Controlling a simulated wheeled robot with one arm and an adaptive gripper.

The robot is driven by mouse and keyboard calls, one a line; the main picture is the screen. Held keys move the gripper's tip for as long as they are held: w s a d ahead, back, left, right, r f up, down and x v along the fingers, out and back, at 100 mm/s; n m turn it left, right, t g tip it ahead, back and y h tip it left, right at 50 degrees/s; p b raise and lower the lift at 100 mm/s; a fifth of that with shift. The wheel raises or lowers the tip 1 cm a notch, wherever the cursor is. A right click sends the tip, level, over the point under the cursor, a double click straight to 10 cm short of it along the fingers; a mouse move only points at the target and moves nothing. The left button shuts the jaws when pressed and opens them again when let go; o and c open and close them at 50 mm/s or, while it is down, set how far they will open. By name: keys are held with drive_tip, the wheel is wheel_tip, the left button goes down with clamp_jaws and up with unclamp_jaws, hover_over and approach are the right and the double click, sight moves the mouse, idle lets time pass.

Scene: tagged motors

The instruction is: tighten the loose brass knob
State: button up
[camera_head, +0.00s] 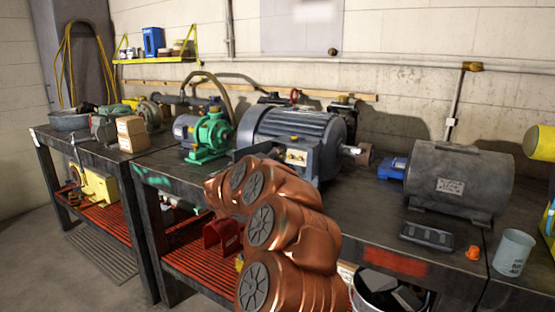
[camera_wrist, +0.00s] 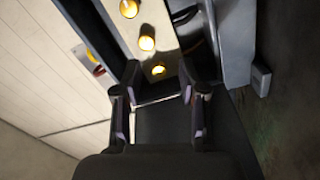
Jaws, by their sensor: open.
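Three brass knobs stand in a row on a pale plate (camera_wrist: 158,22) in the wrist view: a far knob (camera_wrist: 129,8), a middle knob (camera_wrist: 147,43) and a near knob (camera_wrist: 158,70). Which one is loose I cannot tell. My gripper (camera_wrist: 159,68) is open, with one finger on each side of the near knob; I cannot tell whether the fingers reach down around it or stay above it. In the head view the pale plate sits on the large grey motor (camera_head: 295,134); its knobs are tiny there. My copper arm hides part of the bench, and the gripper is not clear in that view.
A green pump (camera_head: 211,132) stands left of the motor. A bucket (camera_head: 390,292) is below the bench front.

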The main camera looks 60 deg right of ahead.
drive_tip(key=shift+c, duration=0.3)
clamp_jaws()
drive_tip(key=shift+r+p, duration=0.15)
drive_tip(key=shift+p, duration=0.25)
drive_tip(key=shift+m+p, duration=0.4)
drive_tip(key=shift+m, duration=0.1)
drive_tip(key=shift+m+p, duration=0.6)
drive_tip(key=shift+m, duration=0.5)
drive_tip(key=shift+f, duration=0.2)
